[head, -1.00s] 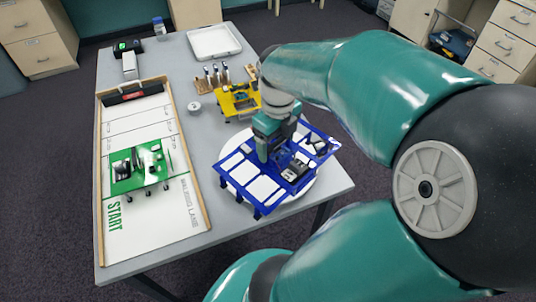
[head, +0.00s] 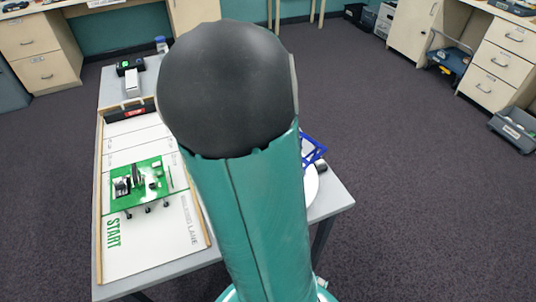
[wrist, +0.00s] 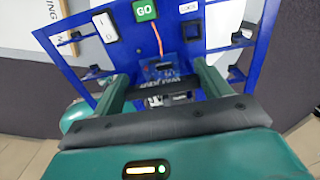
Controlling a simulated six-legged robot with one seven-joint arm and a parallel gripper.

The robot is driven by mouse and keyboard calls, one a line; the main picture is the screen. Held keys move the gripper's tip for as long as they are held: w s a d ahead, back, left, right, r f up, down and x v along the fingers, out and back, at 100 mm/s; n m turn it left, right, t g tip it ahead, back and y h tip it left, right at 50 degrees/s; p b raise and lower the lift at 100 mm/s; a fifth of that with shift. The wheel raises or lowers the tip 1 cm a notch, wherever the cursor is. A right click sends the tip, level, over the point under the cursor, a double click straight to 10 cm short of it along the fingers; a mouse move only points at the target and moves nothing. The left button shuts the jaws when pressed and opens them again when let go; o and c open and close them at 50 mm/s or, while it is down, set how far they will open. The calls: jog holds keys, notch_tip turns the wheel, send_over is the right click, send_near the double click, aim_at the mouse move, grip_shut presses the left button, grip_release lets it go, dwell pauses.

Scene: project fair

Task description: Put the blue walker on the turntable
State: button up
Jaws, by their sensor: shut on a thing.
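In the head view only a blue corner of the walker (head: 314,150) shows to the right of my arm. The turntable (head: 312,186) shows as a white curved edge just below that corner. My arm hides the rest of both, and the gripper itself, in the head view. I cannot tell whether the walker touches the turntable.
A green walker (head: 140,184) stands on the walking lane (head: 150,245) at the table's left. The grey table's (head: 335,200) right front corner is bare. A dark device (head: 130,66) and a bottle (head: 161,45) stand at the back. Drawer cabinets stand beyond open carpet.

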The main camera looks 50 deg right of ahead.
jog(key=w+d+f, duration=0.2)
jog(key=f, duration=0.1)
jog(key=w+d+f, duration=0.1)
jog(key=f, duration=0.1)
jog(key=shift+f, duration=0.25)
jog(key=shift+w+f, duration=0.15)
jog(key=shift+f, duration=1.35)
jog(key=shift+f, duration=0.15)
jog(key=o, duration=1.1)
